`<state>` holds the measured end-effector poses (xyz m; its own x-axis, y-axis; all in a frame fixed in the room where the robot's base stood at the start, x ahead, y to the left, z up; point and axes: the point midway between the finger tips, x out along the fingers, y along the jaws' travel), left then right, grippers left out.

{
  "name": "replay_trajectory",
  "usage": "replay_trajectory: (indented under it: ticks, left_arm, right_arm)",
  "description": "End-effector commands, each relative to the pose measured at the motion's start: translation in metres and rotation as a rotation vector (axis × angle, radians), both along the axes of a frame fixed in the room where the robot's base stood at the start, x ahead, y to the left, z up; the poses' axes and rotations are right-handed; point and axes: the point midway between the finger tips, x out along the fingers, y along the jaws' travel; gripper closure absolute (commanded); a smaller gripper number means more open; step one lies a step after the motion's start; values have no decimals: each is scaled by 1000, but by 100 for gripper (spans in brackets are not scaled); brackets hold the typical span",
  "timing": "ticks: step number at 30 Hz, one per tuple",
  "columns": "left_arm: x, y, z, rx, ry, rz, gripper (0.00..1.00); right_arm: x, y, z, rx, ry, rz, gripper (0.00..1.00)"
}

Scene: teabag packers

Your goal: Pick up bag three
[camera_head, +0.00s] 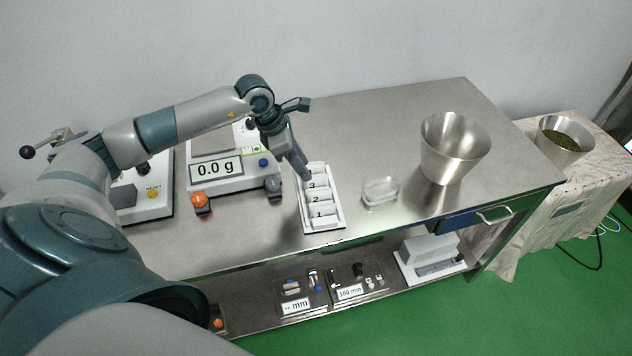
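A white holder (337,216) with numbered slots stands on the metal table; labels 1, 2 and 3 show from front to back. Bag three (316,170) appears as a white piece in the slot behind label 3, partly hidden by my gripper. My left gripper (305,176) points down from above at the back left of the holder, by the slot marked 3. Its fingers look close together, but I cannot tell whether they are open or hold the bag. My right gripper is not in view.
A scale reading 0.0 g (232,186) stands left of the holder. A clear glass dish (380,192) and a large metal bucket (454,150) stand to the right. The lower shelf holds a white device (432,258) and small trays.

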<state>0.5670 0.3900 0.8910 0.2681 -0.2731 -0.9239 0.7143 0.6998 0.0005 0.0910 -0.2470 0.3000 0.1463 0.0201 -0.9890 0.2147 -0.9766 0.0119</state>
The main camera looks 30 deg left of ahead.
Motion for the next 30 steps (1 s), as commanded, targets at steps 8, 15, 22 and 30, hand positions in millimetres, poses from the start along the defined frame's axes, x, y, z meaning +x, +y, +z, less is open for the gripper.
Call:
replay_trajectory:
  ticks: [8, 15, 22, 30]
  left_arm:
    - [5, -10, -9, -2, 2, 0, 66]
    - [15, -22, -35, -2, 3, 1, 66]
    - [17, -24, -44, 0, 0, 1, 66]
    - [17, -23, -44, 0, 0, 0, 66]
  right_arm:
    - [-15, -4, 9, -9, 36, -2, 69]
    - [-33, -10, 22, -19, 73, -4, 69]
    - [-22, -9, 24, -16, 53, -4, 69]
    - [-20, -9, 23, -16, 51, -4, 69]
